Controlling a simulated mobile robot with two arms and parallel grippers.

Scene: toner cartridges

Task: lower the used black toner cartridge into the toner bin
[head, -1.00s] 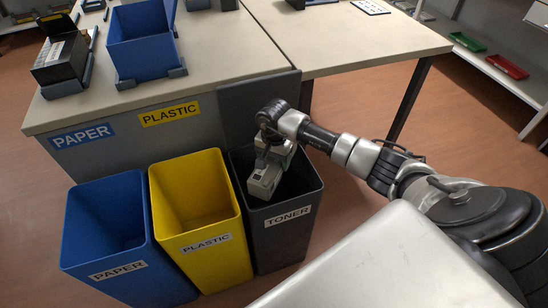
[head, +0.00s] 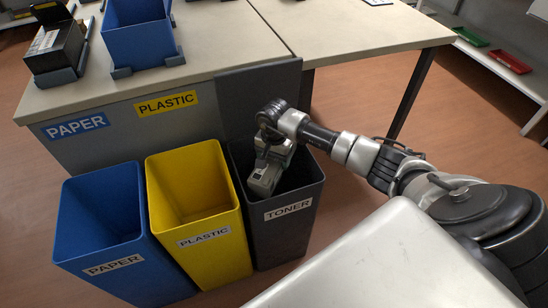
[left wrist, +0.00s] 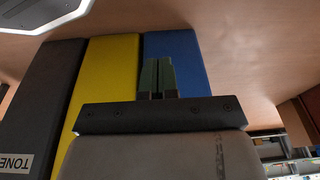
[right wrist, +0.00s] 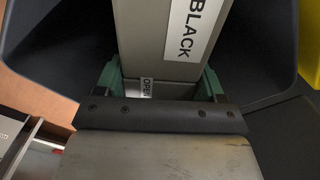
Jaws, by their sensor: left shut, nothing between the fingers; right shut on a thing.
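The used black toner cartridge (head: 265,180) is a grey block, and its label reads BLACK in the right wrist view (right wrist: 192,32). My right gripper (head: 270,157) is shut on it, with green fingers on both sides of it in the right wrist view (right wrist: 160,84). The cartridge hangs tilted within the mouth of the dark grey toner bin (head: 287,240), marked TONER. The bin's floor and any contact with its walls cannot be made out. My left gripper (left wrist: 158,78) is shut and empty in the left wrist view, with the bins behind it.
A yellow plastic bin (head: 215,258) stands directly left of the toner bin, and a blue paper bin (head: 125,283) stands left of that. The table (head: 225,50) is close behind the bins. It carries a blue box (head: 140,45) and a black box (head: 57,48).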

